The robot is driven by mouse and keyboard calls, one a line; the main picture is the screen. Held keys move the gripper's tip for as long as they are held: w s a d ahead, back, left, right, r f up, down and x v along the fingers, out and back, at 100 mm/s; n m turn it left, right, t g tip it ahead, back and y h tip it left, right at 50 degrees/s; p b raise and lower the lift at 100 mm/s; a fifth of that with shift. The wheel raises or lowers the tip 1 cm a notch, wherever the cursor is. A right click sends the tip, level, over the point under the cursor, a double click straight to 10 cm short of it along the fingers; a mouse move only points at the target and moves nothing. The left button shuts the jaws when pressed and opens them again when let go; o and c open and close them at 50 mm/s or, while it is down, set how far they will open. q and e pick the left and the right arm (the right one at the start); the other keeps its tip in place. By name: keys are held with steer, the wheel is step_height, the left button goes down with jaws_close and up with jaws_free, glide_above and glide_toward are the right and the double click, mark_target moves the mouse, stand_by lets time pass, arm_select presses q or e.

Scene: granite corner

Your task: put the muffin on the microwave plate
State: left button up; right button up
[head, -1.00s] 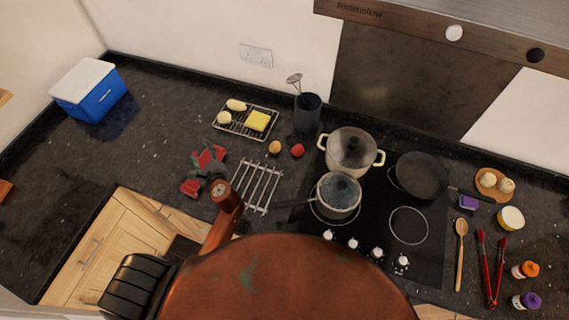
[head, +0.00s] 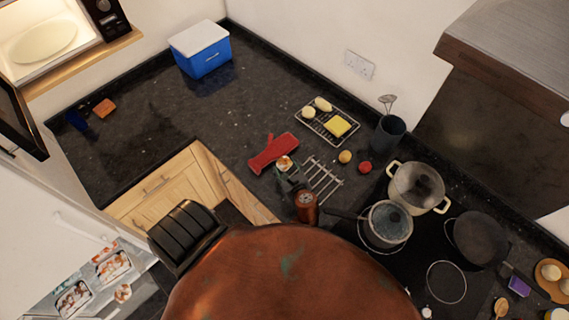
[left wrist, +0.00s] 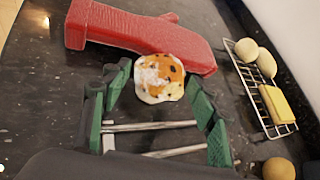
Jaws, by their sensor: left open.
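The muffin (head: 285,163), pale with orange-brown and dark spots on top, stands on the dark counter beside the red oven mitt (head: 270,153). In the left wrist view the muffin (left wrist: 159,79) is in front of the mitt, at the mouth of my left gripper (left wrist: 157,100). The green-padded fingers are open, one on each side, with gaps to it. In the head view my left gripper (head: 287,176) is just below the muffin. The microwave plate (head: 43,42), a pale disc, lies inside the lit, open microwave at the upper left. My right gripper is not in view.
A metal trivet (head: 323,178) lies right of my left gripper. A wire rack (head: 318,128) with pale items and a yellow block stands behind. Pots (head: 417,187) are at right. The open microwave door (head: 20,115) juts out at left. A blue cooler (head: 202,58) stands in the corner.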

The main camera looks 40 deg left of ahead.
arm_select(q)
steer(key=shift+x, duration=1.15)
steer(key=c, duration=0.4)
steer(key=shift+r, duration=0.15)
steer(key=shift+r, duration=0.55)
steer(key=s+d+r, duration=0.1)
steer(key=s+r, duration=0.3)
steer(key=s+d+r+b, duration=0.1)
steer(key=s+d+r, duration=0.1)
steer(key=s, duration=0.3)
steer(key=s+d+r, duration=0.1)
steer(key=s+r, duration=0.3)
steer(key=r, duration=0.1)
steer(key=shift+s+d+r, duration=0.2)
steer(key=shift+d+r, duration=0.05)
steer(key=shift+r, duration=0.15)
steer(key=shift+w, duration=0.1)
